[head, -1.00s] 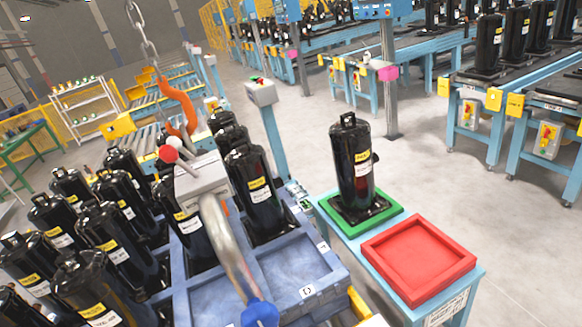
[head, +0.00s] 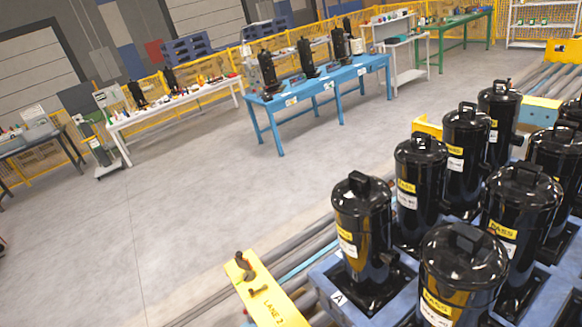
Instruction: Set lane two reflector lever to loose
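A yellow block (head: 268,298) marked "LANE 2" stands at the bottom centre, beside the roller lane and left of the pallet. On its top are a dark brown upright knob or lever (head: 243,264) and a smaller dark pin-like piece (head: 258,291). I cannot tell which of these is the reflector lever or which setting it is at. The lower end of the block is cut off by the picture edge. My gripper is not in view.
Several black compressors (head: 362,232) with yellow PASS labels stand on the blue pallet (head: 330,283) at the right. Grey rollers (head: 300,246) run behind the block. A blue table (head: 320,84) and white bench (head: 180,105) stand farther back. The grey floor at left is clear.

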